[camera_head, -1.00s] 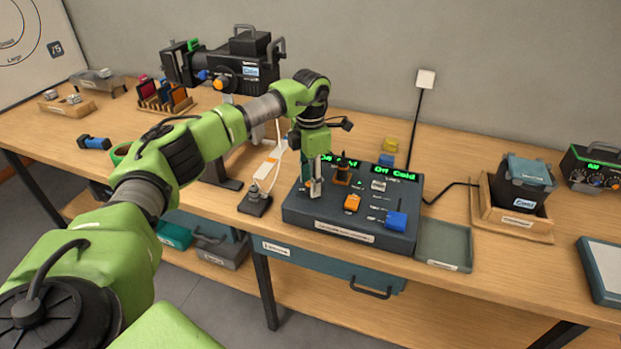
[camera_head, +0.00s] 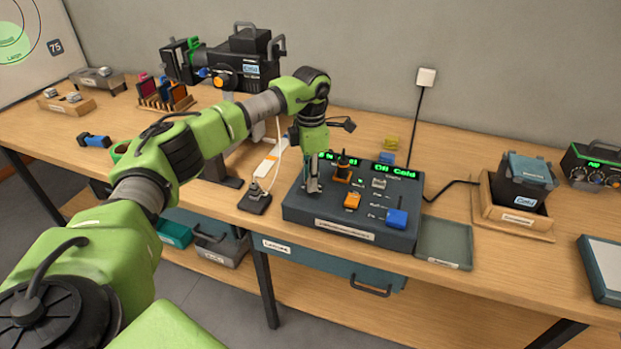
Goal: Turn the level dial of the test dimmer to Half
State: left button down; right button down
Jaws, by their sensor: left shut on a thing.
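A black box with round dials and a green display (camera_head: 594,168) stands at the far right, cut off by the picture edge. It may be the test dimmer; no dial mark is readable. My left gripper (camera_head: 313,187) points down at the left part of a dark control console (camera_head: 345,236), far from that box. It is shut on a small part there, which its fingers hide. The console has two green displays, an orange fader knob (camera_head: 352,201), a blue block (camera_head: 396,218) and an upright black-and-orange part (camera_head: 342,168). My right gripper is out of view.
A grey tray (camera_head: 445,244) sits right of the console. A wooden tray (camera_head: 512,223) holds a dark bin. A black lamp (camera_head: 250,70) stands behind my left arm. A socket block with a cable (camera_head: 255,200) lies left of the console.

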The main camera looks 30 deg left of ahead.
pick_arm(q)
jog(key=m, duration=0.4)
jog(key=shift+m+b, duration=0.3)
jog(key=m, duration=0.3)
jog(key=shift+m, duration=0.3)
jog(key=m, duration=0.4)
jog(key=shift+b, duration=0.35)
jog(key=shift+m, duration=1.8)
jog(key=c, duration=1.8)
grip_release()
jog(key=shift+c, duration=0.2)
